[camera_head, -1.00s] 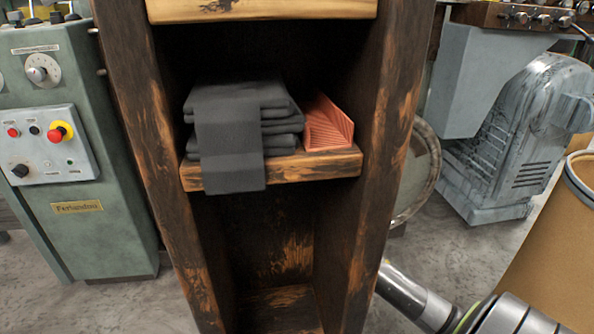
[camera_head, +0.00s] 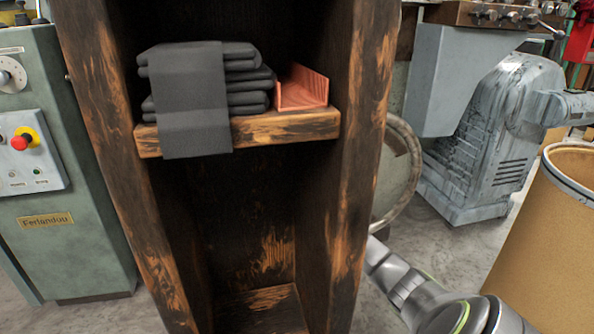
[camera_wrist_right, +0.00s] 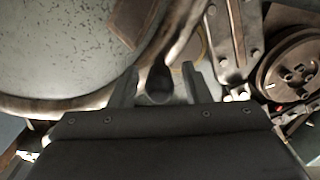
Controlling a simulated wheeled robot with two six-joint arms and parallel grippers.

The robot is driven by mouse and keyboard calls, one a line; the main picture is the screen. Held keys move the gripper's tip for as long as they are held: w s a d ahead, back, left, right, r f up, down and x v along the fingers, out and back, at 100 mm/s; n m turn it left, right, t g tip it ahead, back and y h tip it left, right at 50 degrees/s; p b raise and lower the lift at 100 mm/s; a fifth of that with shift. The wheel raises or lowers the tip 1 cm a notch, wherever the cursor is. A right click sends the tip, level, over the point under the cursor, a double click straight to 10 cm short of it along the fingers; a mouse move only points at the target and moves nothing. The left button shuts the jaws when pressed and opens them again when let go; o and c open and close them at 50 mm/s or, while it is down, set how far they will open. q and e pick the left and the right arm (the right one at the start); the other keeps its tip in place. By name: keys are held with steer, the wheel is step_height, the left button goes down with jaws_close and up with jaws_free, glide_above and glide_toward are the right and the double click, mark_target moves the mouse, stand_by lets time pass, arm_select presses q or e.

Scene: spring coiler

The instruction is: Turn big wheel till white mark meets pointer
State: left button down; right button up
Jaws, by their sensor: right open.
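The big wheel (camera_head: 398,170) is a pale grey disc with a worn metal rim, partly hidden behind the shelf post in the head view. In the right wrist view the wheel (camera_wrist_right: 70,50) fills the upper left. My right gripper (camera_wrist_right: 158,82) is open at the wheel's rim. A dark rounded knob (camera_wrist_right: 159,88) shows between its two fingers, with gaps at the sides; contact is not visible. In the head view the post hides this gripper and only my right arm shows. I cannot make out a white mark or a pointer. My left gripper is out of view.
A dark wooden shelf unit (camera_head: 362,180) stands in front of the wheel, holding folded grey cloths (camera_head: 190,95) and an orange tray (camera_head: 301,88). A brown drum (camera_head: 545,240) stands at right. A smaller round hub (camera_wrist_right: 295,70) and metal brackets lie right of the gripper.

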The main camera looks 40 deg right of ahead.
steer(key=shift+w+d, duration=0.15)
steer(key=shift+w, duration=0.1)
steer(key=shift+c, duration=0.4)
jaws_close()
steer(key=shift+f, duration=0.1)
